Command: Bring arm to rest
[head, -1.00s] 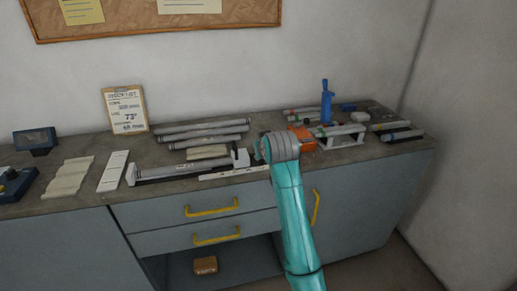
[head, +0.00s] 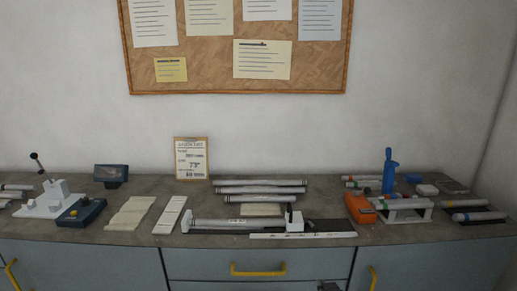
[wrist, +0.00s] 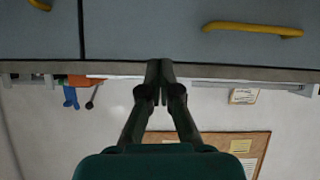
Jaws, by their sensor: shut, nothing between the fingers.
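My gripper (wrist: 160,72) shows in the wrist view with its two dark fingers together and nothing between them. The wrist picture is upside down, with the cabinet front at the top and the wall below. The fingertips overlap the bench edge in that view; I see no contact. In the head view the arm is out of sight, except perhaps a small dark shape at the bottom edge, which I cannot identify for sure.
The grey workbench (head: 340,192) runs along the wall. It bears a tube in a jig (head: 240,224), several more tubes, a clipboard (head: 191,158), an orange device (head: 360,208) and a blue-handled tool (head: 389,172). Yellow drawer handles (head: 258,270) stick out in front.

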